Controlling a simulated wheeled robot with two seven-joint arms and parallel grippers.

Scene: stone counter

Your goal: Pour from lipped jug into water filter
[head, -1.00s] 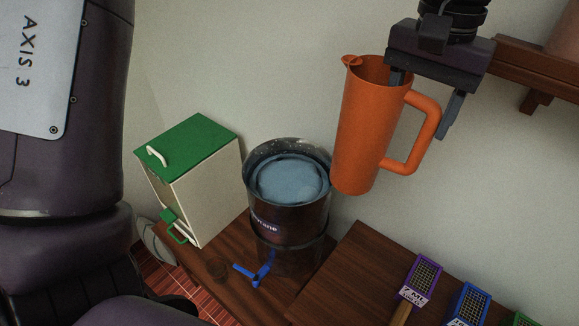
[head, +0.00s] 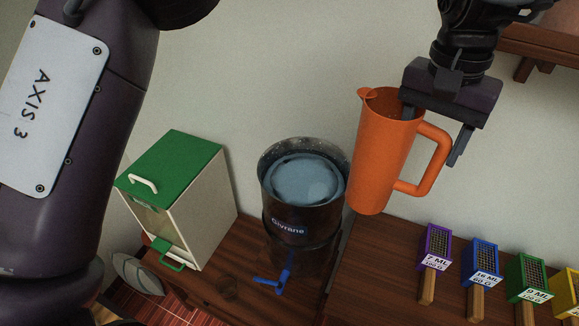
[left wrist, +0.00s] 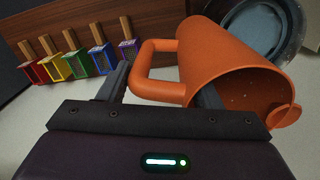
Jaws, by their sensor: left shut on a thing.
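The orange lipped jug (head: 382,155) is held nearly upright just right of the water filter, its lip on the filter side and its handle to the right. My left gripper (head: 432,138) is shut on it at the rim and handle side, one finger inside the mouth. The left wrist view shows the jug (left wrist: 235,75) with its handle by the gripper (left wrist: 160,88); its contents cannot be made out. The water filter (head: 290,230) is a dark see-through cylinder with a blue tap, open-topped, with a pale blue round surface inside. My right gripper is not in view.
A white box with a green lid (head: 175,160) stands left of the filter. Several coloured, labelled blocks with wooden handles, including a purple one (head: 434,243), line the wooden surface at right. A wooden shelf (head: 545,45) is at upper right.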

